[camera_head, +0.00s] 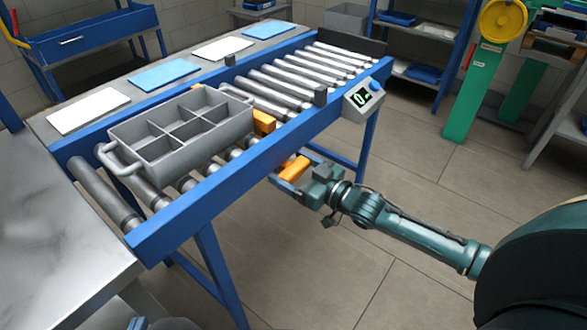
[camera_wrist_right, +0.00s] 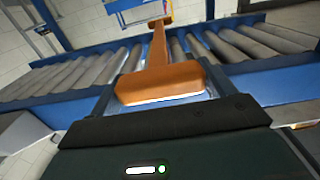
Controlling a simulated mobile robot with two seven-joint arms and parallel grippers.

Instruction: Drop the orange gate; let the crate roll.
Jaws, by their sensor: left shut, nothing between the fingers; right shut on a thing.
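The grey crate (camera_head: 180,135), with several empty compartments and end handles, sits on the roller conveyor (camera_head: 180,215). The orange gate (camera_head: 264,122) shows among the rollers by the crate's right end; whether they touch is unclear. Its orange handle (camera_head: 295,168) sticks out past the near blue rail. My right gripper (camera_head: 288,173) is shut on this handle. In the right wrist view, the handle's wide end (camera_wrist_right: 160,82) sits between the fingers, and a bar runs back across the rollers. Only a small part of my left gripper (camera_head: 137,323) shows at the bottom edge, away from the crate.
The rollers (camera_head: 290,85) right of the gate are clear, up to a dark end stop (camera_head: 350,40). White and blue sheets (camera_head: 163,74) lie on the far ledge. A metal table (camera_head: 50,230) stands left.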

